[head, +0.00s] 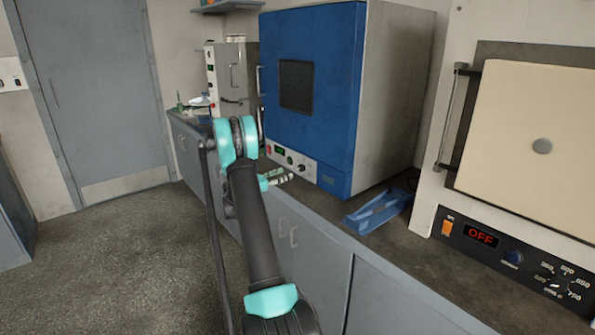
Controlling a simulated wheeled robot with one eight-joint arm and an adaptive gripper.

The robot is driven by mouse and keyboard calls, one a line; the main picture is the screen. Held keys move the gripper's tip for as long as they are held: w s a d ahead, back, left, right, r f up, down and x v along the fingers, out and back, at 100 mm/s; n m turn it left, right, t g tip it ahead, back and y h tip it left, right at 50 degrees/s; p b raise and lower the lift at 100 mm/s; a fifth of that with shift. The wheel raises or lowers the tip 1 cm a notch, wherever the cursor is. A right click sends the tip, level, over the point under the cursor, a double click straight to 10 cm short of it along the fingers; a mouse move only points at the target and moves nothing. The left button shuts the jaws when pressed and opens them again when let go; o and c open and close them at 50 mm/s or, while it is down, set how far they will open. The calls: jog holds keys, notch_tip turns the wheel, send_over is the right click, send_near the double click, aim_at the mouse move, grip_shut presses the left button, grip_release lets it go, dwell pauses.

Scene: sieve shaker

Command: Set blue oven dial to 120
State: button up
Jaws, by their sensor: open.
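The blue oven (335,95) stands on the counter, with a blue door and a small dark window. Its pale control panel (311,173) runs along the bottom front, with a red switch, a small green display and a dark dial (302,168). The dial's setting is too small to read. My gripper (284,178) is small and partly hidden behind my own arm, just in front of and below the panel. It is open and appears apart from the dial, though the exact gap cannot be told.
A blue rack-like holder (378,210) lies on the counter right of the blue oven. A cream furnace (535,130) with an OFF display and its own dial stands at the right. A grey instrument (232,75) stands beyond the oven. The floor at left is clear.

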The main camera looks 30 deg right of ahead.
aim_at(300, 168)
jog(key=d, duration=0.9)
jog(key=shift+w+d, duration=0.1)
jog(key=shift+w, duration=0.2)
jog(key=c, duration=1.2)
jog(key=shift+o, duration=0.2)
